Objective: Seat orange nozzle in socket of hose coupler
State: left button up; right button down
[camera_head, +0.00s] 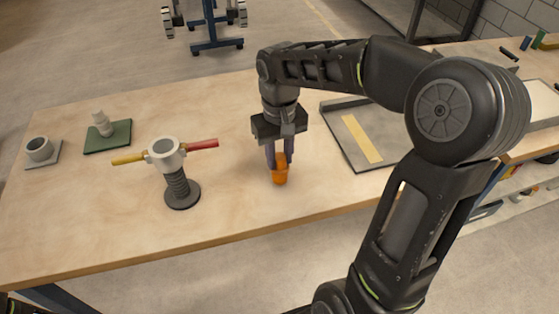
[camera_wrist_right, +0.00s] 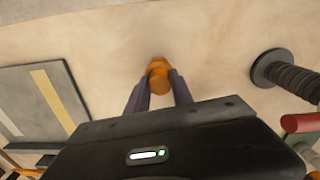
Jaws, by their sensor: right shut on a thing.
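The orange nozzle (camera_head: 280,176) is between the fingers of my right gripper (camera_head: 279,160), which is shut on it at the middle of the table. The nozzle also shows between the fingertips in the right wrist view (camera_wrist_right: 158,78). I cannot tell whether it touches the table. The hose coupler (camera_head: 167,155) stands upright to the left of my right gripper. It has a pale ring-shaped socket on top, a yellow lever to the left, a red lever to the right, and a ribbed dark stem on a round base. The socket looks empty. My left gripper is not in view.
A grey tray (camera_head: 343,143) with a yellow strip lies to the right, behind my right arm. A green mat (camera_head: 93,146) with a white fitting and a grey cup (camera_head: 39,149) on a plate are at the left. The table (camera_head: 232,194) is clear between coupler and nozzle.

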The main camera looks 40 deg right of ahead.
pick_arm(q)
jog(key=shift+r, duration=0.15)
pick_arm(e)
notch_tip(320, 180, up, 9)
jog(key=shift+r, duration=0.1)
dwell(0.6)
